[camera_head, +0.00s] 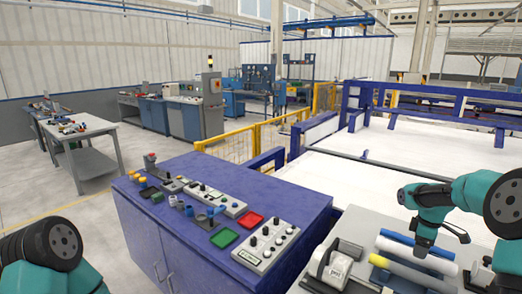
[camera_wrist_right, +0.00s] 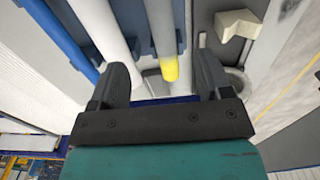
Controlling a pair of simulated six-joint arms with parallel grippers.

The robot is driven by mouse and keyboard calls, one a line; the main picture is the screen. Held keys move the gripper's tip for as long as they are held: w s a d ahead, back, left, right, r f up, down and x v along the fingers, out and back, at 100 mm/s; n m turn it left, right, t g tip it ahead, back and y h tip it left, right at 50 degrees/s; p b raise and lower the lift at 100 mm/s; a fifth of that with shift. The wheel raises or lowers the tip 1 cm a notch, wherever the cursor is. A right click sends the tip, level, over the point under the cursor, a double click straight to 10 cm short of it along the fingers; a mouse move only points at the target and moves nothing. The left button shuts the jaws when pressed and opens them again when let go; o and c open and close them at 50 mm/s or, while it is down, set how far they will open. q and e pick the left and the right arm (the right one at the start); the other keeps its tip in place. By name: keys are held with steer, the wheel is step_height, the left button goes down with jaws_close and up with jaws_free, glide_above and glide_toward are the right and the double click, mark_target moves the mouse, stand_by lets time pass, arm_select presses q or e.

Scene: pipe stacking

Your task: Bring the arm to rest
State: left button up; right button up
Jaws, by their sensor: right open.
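My right gripper (camera_head: 442,241) is open over the pipes at the lower right of the head view. In the right wrist view its two dark fingers (camera_wrist_right: 160,82) are spread apart with nothing clamped between them. A blue pipe (camera_head: 396,236), a white pipe (camera_head: 394,248) and a grey pipe with a yellow end (camera_head: 378,261) lie side by side below it. The wrist view shows the yellow end (camera_wrist_right: 169,70), the white pipe (camera_wrist_right: 101,25) and the blue pipe (camera_wrist_right: 62,42). Only part of my left arm shows at the lower left; its gripper is outside the picture.
A blue cabinet (camera_head: 150,228) with button panels and small red and green trays stands left of the pipes. A white device (camera_head: 338,268) sits near the pipe ends. A blue-framed enclosure with a white surface (camera_head: 365,185) lies behind.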

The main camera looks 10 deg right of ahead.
glide_toward(412, 270)
step_height(412, 270, down, 11)
steer(key=shift+r, duration=0.15)
step_height(412, 270, up, 8)
steer(key=shift+r, duration=0.1)
stand_by(1.0)
stand_by(0.4)
